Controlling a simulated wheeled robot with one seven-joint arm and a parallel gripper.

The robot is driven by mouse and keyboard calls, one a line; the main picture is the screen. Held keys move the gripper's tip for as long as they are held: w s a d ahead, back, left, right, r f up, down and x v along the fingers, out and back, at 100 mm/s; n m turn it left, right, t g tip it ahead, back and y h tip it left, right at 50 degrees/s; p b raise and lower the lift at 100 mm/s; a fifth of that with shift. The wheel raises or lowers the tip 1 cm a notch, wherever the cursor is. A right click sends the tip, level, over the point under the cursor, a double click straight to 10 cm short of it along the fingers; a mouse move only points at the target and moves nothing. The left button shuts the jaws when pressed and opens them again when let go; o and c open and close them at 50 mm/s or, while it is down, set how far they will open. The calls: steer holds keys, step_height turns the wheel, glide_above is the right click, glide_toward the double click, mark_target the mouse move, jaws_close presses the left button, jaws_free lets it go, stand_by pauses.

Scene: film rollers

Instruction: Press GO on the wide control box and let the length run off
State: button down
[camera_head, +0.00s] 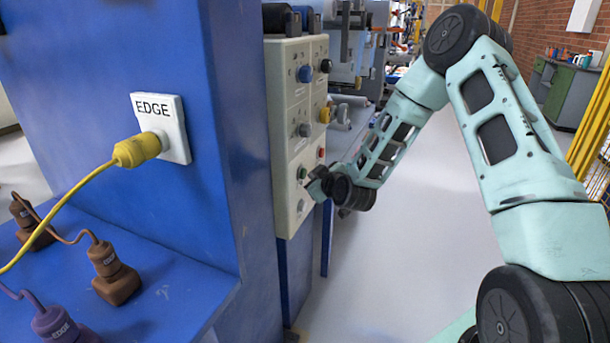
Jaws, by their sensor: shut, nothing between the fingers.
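The pale cream control box (284,100) is mounted upright on the side of the blue machine, left of centre. Its face carries a blue knob (305,73), black knob (326,65), grey knob (305,130) and yellow knob (324,115). Lower down are a green button (302,173), a red button (321,153) and a small pale button (300,205). No GO lettering is legible. My gripper (314,184) is shut and empty, its dark tips close to the lower face beside the green button. I cannot tell whether they touch it.
A yellow plug (137,149) sits in the white EDGE socket (176,118) on the blue machine (228,60). Brown plugs (116,281) and a purple plug (60,325) rest on the blue ledge. Rollers and machinery stand behind the box. The pale floor (400,240) is clear; yellow fencing (590,130) stands right.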

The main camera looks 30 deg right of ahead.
steer(key=shift+w+a, duration=0.3)
steer(key=shift+w, duration=0.1)
stand_by(0.5)
steer(key=shift+s+d, duration=0.1)
steer(key=shift+s, duration=0.05)
steer(key=shift+s+d, duration=0.45)
steer(key=shift+s, duration=0.1)
stand_by(0.3)
steer(key=shift+s+d+b, duration=0.2)
steer(key=shift+s+d, duration=0.6)
steer(key=shift+s, duration=0.2)
steer(key=shift+s+d+b, duration=0.2)
steer(key=shift+s+d, duration=0.55)
steer(key=shift+s, duration=0.25)
